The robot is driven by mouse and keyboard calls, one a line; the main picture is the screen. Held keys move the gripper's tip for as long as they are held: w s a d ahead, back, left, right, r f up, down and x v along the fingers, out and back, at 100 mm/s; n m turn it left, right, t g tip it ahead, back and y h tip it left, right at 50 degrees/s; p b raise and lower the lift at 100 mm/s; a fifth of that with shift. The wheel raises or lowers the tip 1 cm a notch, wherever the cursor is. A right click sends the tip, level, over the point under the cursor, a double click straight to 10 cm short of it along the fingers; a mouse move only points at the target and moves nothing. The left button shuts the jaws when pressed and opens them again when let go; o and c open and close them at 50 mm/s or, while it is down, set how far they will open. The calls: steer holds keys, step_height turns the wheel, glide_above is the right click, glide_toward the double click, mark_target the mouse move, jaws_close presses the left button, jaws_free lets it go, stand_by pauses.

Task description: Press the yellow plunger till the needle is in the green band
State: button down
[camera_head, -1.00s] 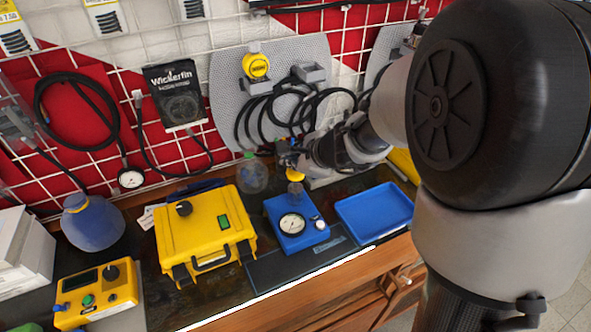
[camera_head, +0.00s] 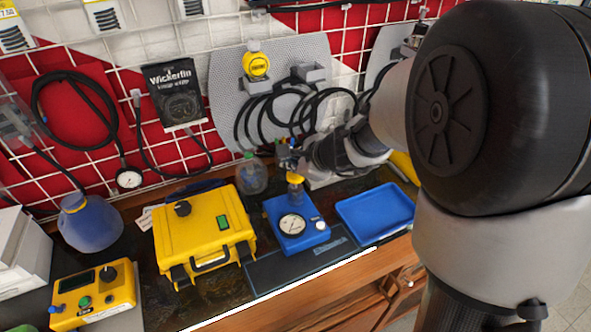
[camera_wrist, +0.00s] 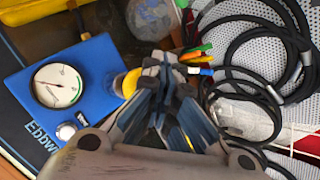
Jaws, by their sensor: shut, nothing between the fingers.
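The blue regulator block (camera_head: 279,211) sits on the bench with a white round gauge (camera_head: 292,225) on top. The yellow plunger (camera_head: 295,179) stands upright at the block's back on a clear cylinder. In the wrist view the gauge (camera_wrist: 57,86) shows a green band at its right side; the needle is too fine to read surely. My gripper (camera_head: 288,156) is shut and empty, just above and behind the plunger. In the wrist view its fingertips (camera_wrist: 163,66) lie right beside the yellow cap (camera_wrist: 131,83), partly overlapping it in the picture; contact cannot be told.
A blue tray (camera_head: 347,209) lies right of the block, a yellow case (camera_head: 170,237) left. A clear bottle (camera_head: 251,176) stands close behind. Black hoses (camera_wrist: 235,40) hang on the wall panel near my gripper. A dark mat (camera_head: 262,277) lies in front.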

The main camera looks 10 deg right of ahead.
steer(key=shift+f+b, duration=0.85)
stand_by(0.6)
steer(key=shift+r, duration=0.15)
steer(key=shift+r+p, duration=1.7)
steer(key=shift+r, duration=0.2)
step_height(320, 180, up, 5)
steer(key=p, duration=0.4)
stand_by(0.5)
stand_by(0.8)
step_height(320, 180, up, 4)
steer(key=p, duration=0.6)
glide_above(293, 175)
steer(key=shift+f, duration=0.1)
